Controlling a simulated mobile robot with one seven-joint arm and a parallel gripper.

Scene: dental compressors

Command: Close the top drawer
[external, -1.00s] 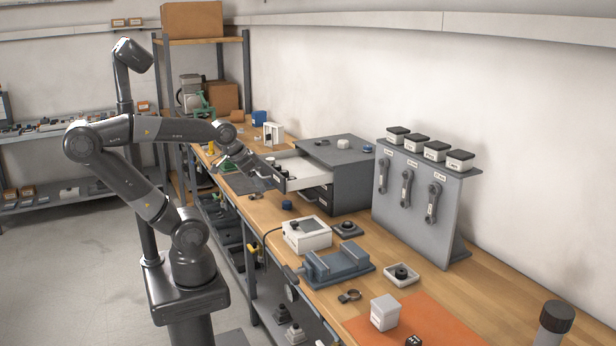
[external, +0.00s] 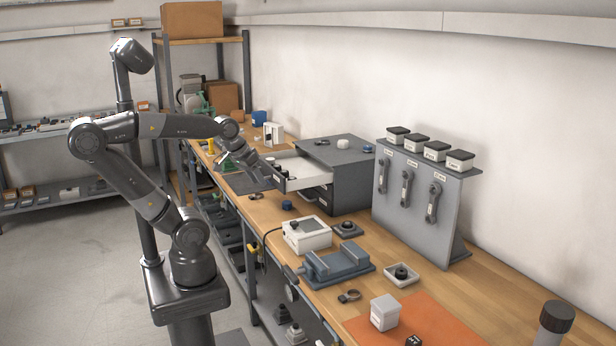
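The grey drawer cabinet (external: 350,180) stands on the wooden workbench. Its top drawer (external: 300,170) is pulled out toward the left, and its pale inside shows with small dark items at the near-left end. A lower drawer (external: 318,197) appears shut. My gripper (external: 264,176) is at the front of the open top drawer, at its left end. It is small and dark here, so I cannot tell whether its fingers are open or shut, or whether they touch the drawer front.
A grey panel with levers (external: 420,200) stands to the right. Small items rest on the cabinet top.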

